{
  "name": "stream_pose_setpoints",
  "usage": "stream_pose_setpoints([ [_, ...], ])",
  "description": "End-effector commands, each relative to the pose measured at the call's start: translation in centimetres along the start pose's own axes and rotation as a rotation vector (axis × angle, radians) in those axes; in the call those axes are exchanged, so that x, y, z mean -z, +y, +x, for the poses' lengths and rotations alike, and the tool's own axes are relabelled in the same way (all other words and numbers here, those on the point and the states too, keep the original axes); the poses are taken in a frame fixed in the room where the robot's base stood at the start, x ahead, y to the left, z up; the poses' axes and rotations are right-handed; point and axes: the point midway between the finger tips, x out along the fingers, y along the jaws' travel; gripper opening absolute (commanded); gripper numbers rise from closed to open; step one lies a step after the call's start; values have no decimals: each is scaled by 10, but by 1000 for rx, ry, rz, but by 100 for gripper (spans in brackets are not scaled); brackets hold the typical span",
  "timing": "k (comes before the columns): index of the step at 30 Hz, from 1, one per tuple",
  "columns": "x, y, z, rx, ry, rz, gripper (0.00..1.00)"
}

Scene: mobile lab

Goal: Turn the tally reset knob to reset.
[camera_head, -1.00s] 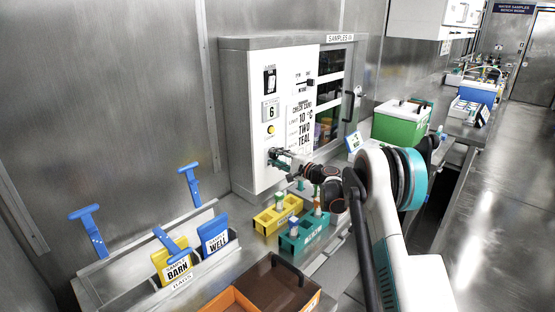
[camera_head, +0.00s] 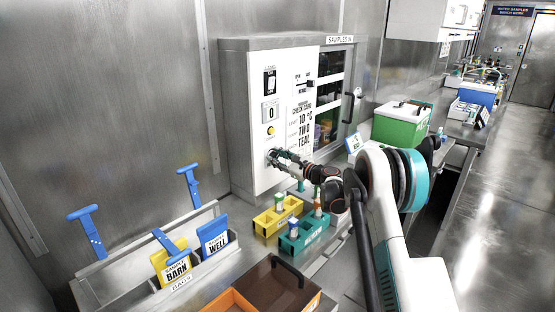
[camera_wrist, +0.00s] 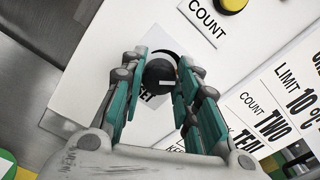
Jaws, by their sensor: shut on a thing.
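The tally reset knob (camera_wrist: 160,74) is a round black knob on the white front panel of the sample cabinet (camera_head: 283,95). In the wrist view it sits between the tips of my gripper's two teal-padded fingers (camera_wrist: 161,82), with a dark arc and a partly hidden label beside it. My gripper (camera_head: 274,157) is shut on the knob at the panel's lower left in the head view. The tally counter (camera_head: 271,112) above it reads 0. A yellow button (camera_head: 271,130) sits between the counter and the knob.
A yellow rack (camera_head: 268,222) and a teal rack (camera_head: 294,244) with vials stand on the bench below my arm. Bags marked BARN (camera_head: 178,270) and WELL (camera_head: 214,240) stand in a holder at left. A green box (camera_head: 396,128) stands right of the cabinet.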

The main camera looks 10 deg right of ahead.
Motion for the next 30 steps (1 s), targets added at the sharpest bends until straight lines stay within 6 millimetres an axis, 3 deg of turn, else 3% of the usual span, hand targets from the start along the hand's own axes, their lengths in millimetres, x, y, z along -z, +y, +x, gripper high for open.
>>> stream_pose_setpoints([
  [11, 1, 0, -1, 0, 2, 153, 5],
  [27, 2, 0, -1, -1, 2, 175, 5],
  [28, 2, 0, -1, -1, 2, 175, 34],
  [30, 1, 0, -1, -1, 1, 175, 50],
])
